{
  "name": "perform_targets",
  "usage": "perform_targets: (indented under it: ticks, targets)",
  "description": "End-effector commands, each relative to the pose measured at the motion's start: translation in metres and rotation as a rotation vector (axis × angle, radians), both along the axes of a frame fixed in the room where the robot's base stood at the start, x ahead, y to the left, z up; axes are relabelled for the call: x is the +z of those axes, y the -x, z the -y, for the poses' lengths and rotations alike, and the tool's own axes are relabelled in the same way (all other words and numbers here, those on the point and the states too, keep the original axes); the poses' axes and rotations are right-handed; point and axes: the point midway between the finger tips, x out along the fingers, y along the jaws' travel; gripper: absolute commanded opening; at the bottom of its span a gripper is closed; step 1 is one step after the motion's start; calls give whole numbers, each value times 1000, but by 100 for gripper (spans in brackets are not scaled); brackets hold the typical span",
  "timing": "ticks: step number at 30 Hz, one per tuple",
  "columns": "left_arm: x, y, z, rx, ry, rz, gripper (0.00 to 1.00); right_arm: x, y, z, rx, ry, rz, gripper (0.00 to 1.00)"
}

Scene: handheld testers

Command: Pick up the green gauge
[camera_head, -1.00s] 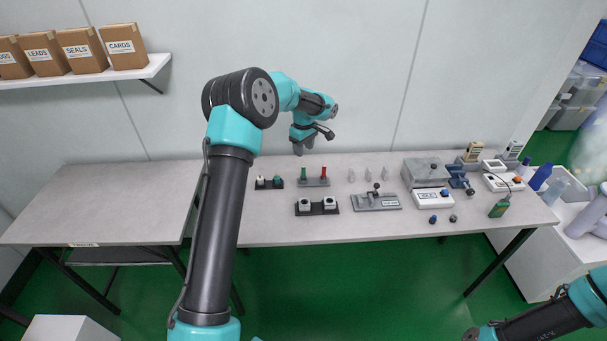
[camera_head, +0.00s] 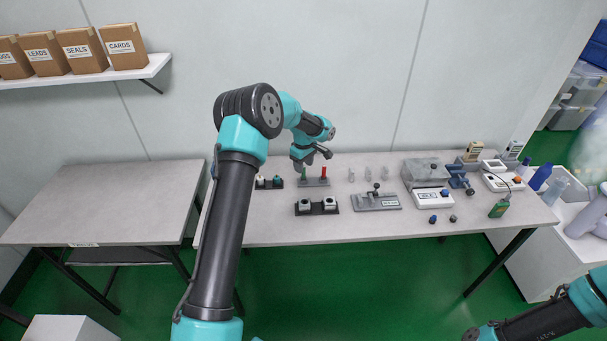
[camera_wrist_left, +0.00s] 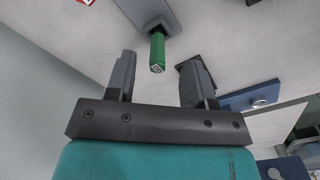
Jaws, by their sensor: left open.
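The green gauge (camera_head: 304,174) stands upright in a grey holder (camera_head: 313,183), beside a red gauge (camera_head: 323,172). My left gripper (camera_head: 300,166) is just above the green gauge in the head view and partly covers it. In the left wrist view, the green gauge (camera_wrist_left: 157,50) shows its marked end, lined up with the gap between the two spread fingers (camera_wrist_left: 157,66). The fingers are open and empty; I cannot tell whether the gauge's tip is between them. My right arm shows at the lower right, with its gripper out of frame.
A black block with small knobs (camera_head: 269,184) stands left of the holder. Another black block (camera_head: 317,208) is in front. A grey lever fixture (camera_head: 377,201) and several pale pegs are to the right. A green handheld tester (camera_head: 499,208) lies far right.

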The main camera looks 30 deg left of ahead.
Motion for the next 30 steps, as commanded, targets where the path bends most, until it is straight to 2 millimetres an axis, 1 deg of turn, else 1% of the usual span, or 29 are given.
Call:
perform_targets:
  ticks: [3,6,9,24,26,30]
  targets:
    - [-18,-2,-1,0,0,-3,49,0,0,0,0,0,0,43]
    - [-30,-3,-2,-1,1,-1,49,0,0,0,0,0,0,43]
    - [-38,-3,-2,-1,1,-1,49,0,0,0,0,0,0,43]
    - [-39,-3,-1,-1,1,1,49,0,0,0,0,0,0,43]
    - [-39,-3,-2,-1,1,1,44,0,0,0,0,0,0,43]
    - [-39,-3,-2,-1,1,1,31,0,0,0,0,0,0,43]
